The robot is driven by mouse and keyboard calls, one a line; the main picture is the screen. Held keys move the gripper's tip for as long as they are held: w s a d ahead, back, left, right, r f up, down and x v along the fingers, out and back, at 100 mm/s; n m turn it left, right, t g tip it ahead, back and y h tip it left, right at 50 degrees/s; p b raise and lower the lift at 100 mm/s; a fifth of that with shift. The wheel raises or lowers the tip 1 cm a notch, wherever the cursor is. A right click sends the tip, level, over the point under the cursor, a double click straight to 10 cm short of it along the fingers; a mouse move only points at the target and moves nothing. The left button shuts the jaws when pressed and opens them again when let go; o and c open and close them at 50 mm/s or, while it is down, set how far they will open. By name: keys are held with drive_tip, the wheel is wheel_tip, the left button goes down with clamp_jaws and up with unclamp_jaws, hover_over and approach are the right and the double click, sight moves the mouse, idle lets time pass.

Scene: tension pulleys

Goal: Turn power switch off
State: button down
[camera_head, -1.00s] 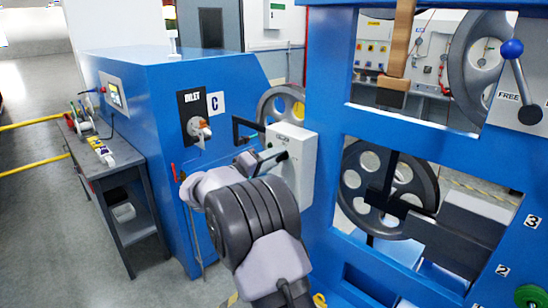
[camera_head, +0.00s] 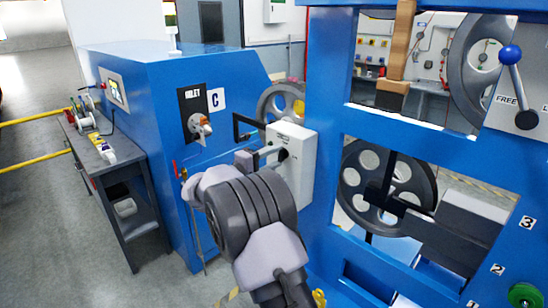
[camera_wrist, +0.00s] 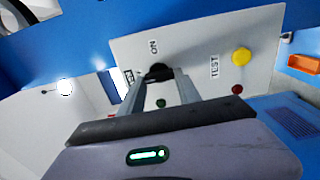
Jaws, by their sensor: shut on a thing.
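A white switch box (camera_head: 303,158) is mounted on the blue machine frame in the middle of the head view. Its panel (camera_wrist: 195,48) fills the upper middle of the wrist view, tilted. The black power switch knob (camera_wrist: 158,70) sits on this panel beside an "ON" label (camera_wrist: 153,46); another label to its left is partly covered. My gripper (camera_wrist: 161,78) is shut on the knob, with a finger on either side. In the head view my gripper (camera_head: 277,154) reaches the front of the box, and its fingertips cover most of the knob.
The panel also has a yellow button (camera_wrist: 241,56), a red light (camera_wrist: 237,90), a green light (camera_wrist: 160,103) and a "TEST" label (camera_wrist: 214,66). A blue-knobbed lever (camera_head: 517,80) is at the upper right. A grey cart (camera_head: 125,185) stands left, beside open floor.

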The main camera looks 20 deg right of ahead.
drive_tip(key=c, duration=0.8)
unclamp_jaws()
drive_tip(key=shift+c, duration=0.2)
drive_tip(key=p+v, duration=0.2)
drive_tip(key=v, duration=1.5)
drive_tip(key=shift+a, duration=0.2)
drive_tip(key=shift+s, duration=0.1)
